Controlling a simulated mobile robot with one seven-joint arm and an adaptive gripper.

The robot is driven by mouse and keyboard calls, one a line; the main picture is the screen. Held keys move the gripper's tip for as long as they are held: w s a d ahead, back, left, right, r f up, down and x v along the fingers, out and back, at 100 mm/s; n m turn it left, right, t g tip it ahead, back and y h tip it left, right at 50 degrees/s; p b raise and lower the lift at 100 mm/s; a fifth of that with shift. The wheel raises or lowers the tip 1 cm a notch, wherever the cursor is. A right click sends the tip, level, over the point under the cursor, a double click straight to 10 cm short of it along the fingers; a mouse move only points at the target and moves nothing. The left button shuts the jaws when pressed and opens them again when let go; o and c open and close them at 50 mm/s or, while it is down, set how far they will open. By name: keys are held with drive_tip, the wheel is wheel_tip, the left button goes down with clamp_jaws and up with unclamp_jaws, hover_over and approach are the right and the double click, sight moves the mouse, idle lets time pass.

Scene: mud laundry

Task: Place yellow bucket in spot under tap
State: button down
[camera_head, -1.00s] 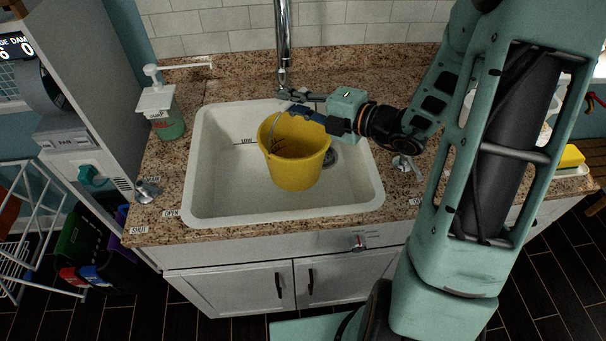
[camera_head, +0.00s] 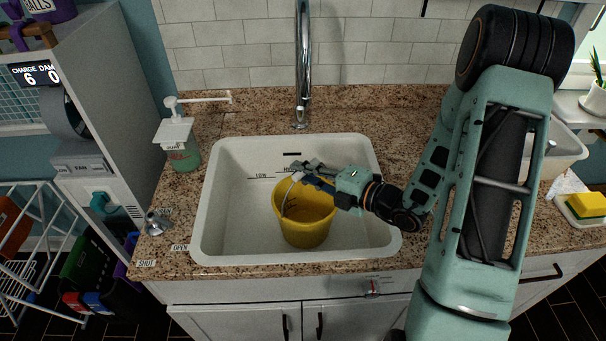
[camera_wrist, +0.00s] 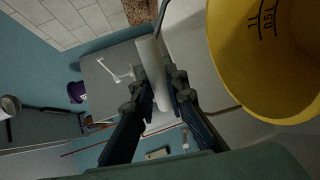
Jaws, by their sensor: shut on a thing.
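The yellow bucket (camera_head: 306,222) is inside the white sink (camera_head: 224,198), upright or nearly so, near the basin's middle. Whether its base touches the sink floor cannot be told. My gripper (camera_head: 305,178) is shut on the bucket's thin handle at the rim. In the wrist view, the bucket (camera_wrist: 262,60) fills the upper right with its volume marks showing, and my gripper's fingers (camera_wrist: 162,92) are close together on a pale handle grip. The chrome tap (camera_head: 303,70) stands behind the sink, its spout end above the back rim and behind the bucket.
A soap dispenser (camera_head: 178,145) stands left of the sink. A small metal knob (camera_head: 155,222) sits at the counter's front left. A yellow sponge (camera_head: 586,205) lies on a dish at the far right. The sink floor left of the bucket is clear.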

drive_tip(key=shift+f, duration=0.35)
drive_tip(key=c, duration=1.9)
unclamp_jaws()
drive_tip(key=shift+c, duration=0.2)
drive_tip(key=shift+s+d, duration=0.1)
drive_tip(key=v, duration=1.1)
drive_tip(key=shift+s+d, duration=0.3)
